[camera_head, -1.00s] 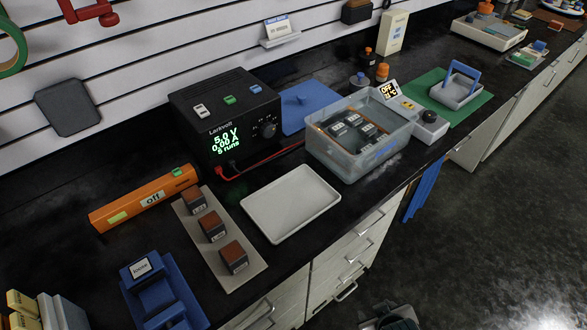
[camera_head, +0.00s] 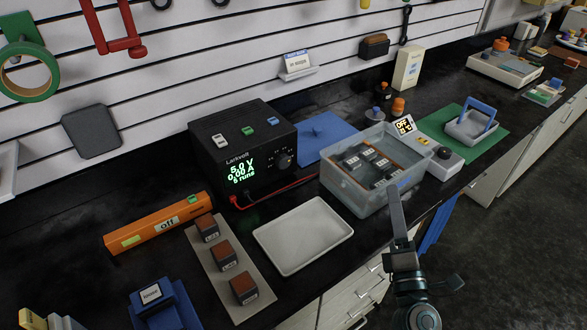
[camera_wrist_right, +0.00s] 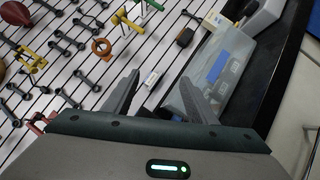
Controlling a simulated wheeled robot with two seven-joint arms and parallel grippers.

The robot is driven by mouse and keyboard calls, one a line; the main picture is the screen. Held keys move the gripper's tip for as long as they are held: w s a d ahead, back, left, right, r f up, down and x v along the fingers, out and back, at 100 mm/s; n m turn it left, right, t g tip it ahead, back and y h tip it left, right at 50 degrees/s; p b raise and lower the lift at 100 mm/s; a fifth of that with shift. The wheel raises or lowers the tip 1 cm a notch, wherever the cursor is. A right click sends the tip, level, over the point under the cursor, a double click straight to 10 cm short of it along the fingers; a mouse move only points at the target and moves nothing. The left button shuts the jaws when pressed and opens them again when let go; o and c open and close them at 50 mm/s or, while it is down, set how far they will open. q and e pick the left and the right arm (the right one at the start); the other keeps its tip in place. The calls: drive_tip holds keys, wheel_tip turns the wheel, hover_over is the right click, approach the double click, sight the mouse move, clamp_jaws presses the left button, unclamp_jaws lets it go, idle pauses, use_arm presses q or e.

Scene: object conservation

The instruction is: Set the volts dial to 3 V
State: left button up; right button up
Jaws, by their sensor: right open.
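The black power supply (camera_head: 222,150) stands against the back wall in the head view. Its green display reads 5.0 V, 0.00 A, 5 runs. A dark dial (camera_head: 285,160) with a light mark is on the right of its front face. My right gripper (camera_head: 396,192) is raised at the counter's front edge, in front of the clear bin and well apart from the dial. In the right wrist view its two fingers (camera_wrist_right: 160,95) are spread with nothing held between them. My left gripper is not in view.
A white tray (camera_head: 303,262) lies in front of the supply. A clear bin (camera_head: 345,188) with dark blocks is to its right. An orange bar (camera_head: 120,242) marked off and a strip with three dark blocks (camera_head: 240,290) are left. Red and black leads run from the supply.

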sight(285, 164)
drive_tip(key=w+a+f+n+g+y, duration=0.1)
drive_tip(key=a+n+g+y, duration=0.1)
drive_tip(key=n, duration=0.5)
drive_tip(key=w+a+f+n+g+y, duration=0.1)
drive_tip(key=a+f+n+g+y, duration=0.1)
drive_tip(key=a+n+y, duration=0.3)
drive_tip(key=w+a+f+n+g+y, duration=0.1)
drive_tip(key=a+n+y, duration=0.2)
drive_tip(key=a+n, duration=0.3)
drive_tip(key=shift+w+f+n+g, duration=0.15)
drive_tip(key=shift+n+g, duration=0.05)
drive_tip(key=shift+n, duration=0.5)
drive_tip(key=shift+w+f+n+g, duration=0.1)
drive_tip(key=shift+n+g, duration=0.1)
drive_tip(key=shift+n, duration=0.5)
drive_tip(key=shift+f+n, duration=0.3)
drive_tip(key=shift+f, duration=0.05)
drive_tip(key=shift+w+a, duration=0.1)
drive_tip(key=shift+w, duration=0.1)
drive_tip(key=shift+w+a+p, duration=0.3)
drive_tip(key=shift+w+a, duration=0.05)
drive_tip(key=shift+w, duration=0.1)
drive_tip(key=p+x, duration=0.2)
drive_tip(key=x, duration=1.4)
drive_tip(key=shift+s+a+f, duration=0.1)
drive_tip(key=shift+s+a, duration=0.05)
drive_tip(key=shift+a, duration=0.05)
drive_tip(key=c, duration=1.1)
